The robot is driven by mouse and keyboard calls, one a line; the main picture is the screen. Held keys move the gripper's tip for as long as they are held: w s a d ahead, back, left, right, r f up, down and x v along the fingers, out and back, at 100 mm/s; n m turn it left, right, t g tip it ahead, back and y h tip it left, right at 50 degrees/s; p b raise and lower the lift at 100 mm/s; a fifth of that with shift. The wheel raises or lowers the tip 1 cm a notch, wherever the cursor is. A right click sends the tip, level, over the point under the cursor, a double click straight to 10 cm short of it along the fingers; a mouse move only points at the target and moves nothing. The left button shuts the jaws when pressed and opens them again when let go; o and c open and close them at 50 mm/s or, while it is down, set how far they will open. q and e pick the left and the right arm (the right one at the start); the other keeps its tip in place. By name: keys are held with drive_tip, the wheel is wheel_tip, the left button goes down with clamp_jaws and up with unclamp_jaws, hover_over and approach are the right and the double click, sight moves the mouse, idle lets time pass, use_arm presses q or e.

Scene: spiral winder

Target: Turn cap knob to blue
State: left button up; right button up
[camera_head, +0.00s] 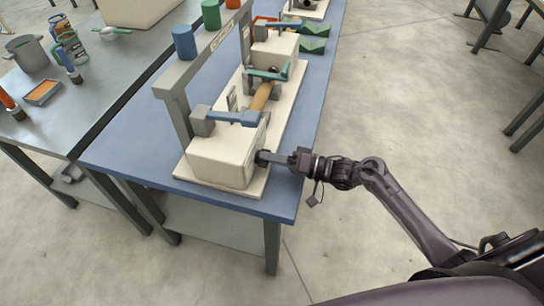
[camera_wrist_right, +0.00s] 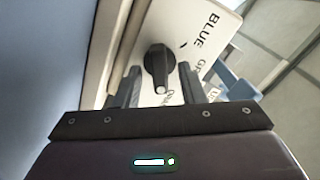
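The black cap knob (camera_wrist_right: 157,66) sits on the white end panel of the winder (camera_head: 222,160). A white mark shows at its lower end in the wrist view, away from the word BLUE (camera_wrist_right: 203,31) at upper right. Other labels beside it are partly hidden by a finger. My right gripper (camera_head: 266,158) is at this panel in the head view, covering the knob there. In the wrist view its two fingers stand on either side of the knob, with a gap on each side. My left gripper is not in view.
The winder stands on a blue table (camera_head: 130,150). Blue (camera_head: 184,42) and green (camera_head: 211,15) cylinders sit on its top rail. A grey table (camera_head: 60,115) with cans and tools adjoins at left. The floor at right is clear near the table.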

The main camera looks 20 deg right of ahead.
clamp_jaws()
